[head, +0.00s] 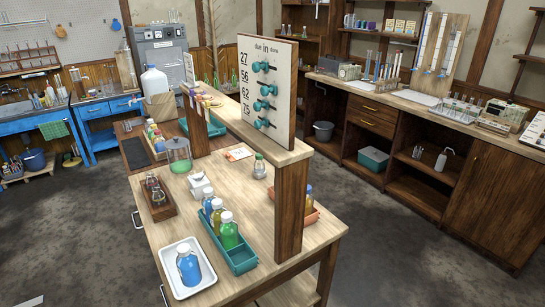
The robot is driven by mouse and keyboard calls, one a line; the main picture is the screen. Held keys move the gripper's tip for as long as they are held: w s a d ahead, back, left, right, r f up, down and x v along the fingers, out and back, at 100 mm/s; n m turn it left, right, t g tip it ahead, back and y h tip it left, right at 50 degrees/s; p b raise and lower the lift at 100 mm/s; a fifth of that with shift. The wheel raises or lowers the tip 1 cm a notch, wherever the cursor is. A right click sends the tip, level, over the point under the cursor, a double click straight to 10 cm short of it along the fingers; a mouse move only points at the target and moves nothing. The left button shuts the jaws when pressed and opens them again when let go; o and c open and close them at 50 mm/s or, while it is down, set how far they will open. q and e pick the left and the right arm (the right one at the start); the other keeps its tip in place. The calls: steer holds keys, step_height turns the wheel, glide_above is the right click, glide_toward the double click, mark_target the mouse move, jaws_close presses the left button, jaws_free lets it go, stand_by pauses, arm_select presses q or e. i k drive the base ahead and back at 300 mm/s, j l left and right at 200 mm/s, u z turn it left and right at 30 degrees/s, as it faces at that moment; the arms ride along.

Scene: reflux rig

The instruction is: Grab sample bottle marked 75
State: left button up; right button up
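No label reading 75 can be made out on any bottle. Another bottle (308,197) is partly hidden behind the wooden post, by an orange tray (311,214). Neither gripper is in view.
Grey floor (90,235) is open at front left.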

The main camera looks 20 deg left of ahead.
mark_target(189, 270)
steer(key=j+u, duration=0.15)
steer(key=u, duration=1)
steer(key=i+l, duration=0.05)
